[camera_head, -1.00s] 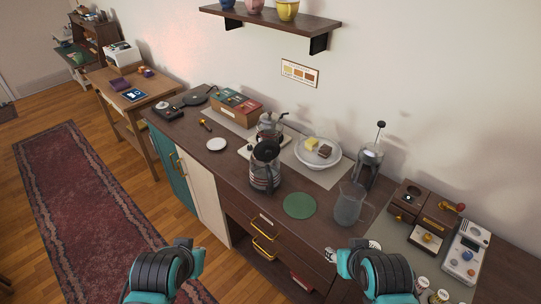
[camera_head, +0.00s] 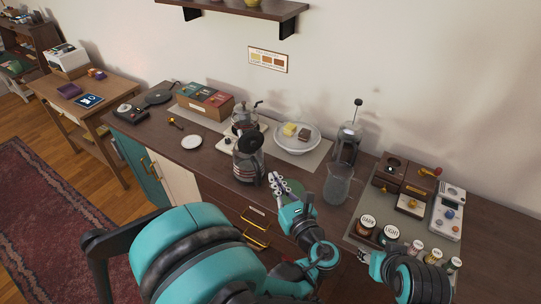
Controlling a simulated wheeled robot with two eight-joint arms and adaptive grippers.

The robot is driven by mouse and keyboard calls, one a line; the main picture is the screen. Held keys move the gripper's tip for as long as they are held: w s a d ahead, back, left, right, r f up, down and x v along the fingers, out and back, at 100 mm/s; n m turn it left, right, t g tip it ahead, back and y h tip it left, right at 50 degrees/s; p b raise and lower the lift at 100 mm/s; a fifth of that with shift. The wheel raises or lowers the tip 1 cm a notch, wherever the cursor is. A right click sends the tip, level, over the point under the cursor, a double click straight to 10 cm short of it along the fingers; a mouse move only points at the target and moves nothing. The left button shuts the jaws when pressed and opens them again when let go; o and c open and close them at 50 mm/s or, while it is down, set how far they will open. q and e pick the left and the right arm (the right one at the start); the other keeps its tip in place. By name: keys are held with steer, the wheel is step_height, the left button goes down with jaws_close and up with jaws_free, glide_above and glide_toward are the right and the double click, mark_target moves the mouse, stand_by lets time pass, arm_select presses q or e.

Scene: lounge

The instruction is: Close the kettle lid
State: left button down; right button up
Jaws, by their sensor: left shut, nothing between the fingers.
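The kettle (camera_head: 247,168), a glass-like body with a dark base and handle, stands upright on the counter. Its round black lid (camera_head: 249,141) appears raised at a tilt above the rim; the hinge is too small to make out. My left gripper (camera_head: 274,179) is shut and empty, just right of the kettle near its handle side. I cannot tell whether it touches the handle. My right gripper (camera_head: 366,257) is low at the counter's front edge, mostly hidden by its own arm, and its jaw state is unclear.
Behind the kettle are a moka-like pot (camera_head: 244,118) and a white bowl (camera_head: 297,139) with food. A glass pitcher (camera_head: 338,184) and French press (camera_head: 347,143) stand right. A green round mat (camera_head: 309,186) is partly behind my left gripper. Several jars (camera_head: 388,233) stand at the front right.

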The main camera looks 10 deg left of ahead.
mark_target(254, 144)
arm_select(q)
steer(key=b+x, duration=0.2)
steer(key=x, duration=1.2)
steer(key=shift+r, duration=0.1)
steer(key=shift+w+a+r+g+p, duration=0.15)
steer(key=shift+r+g+p, duration=0.15)
steer(key=shift+p, duration=0.3)
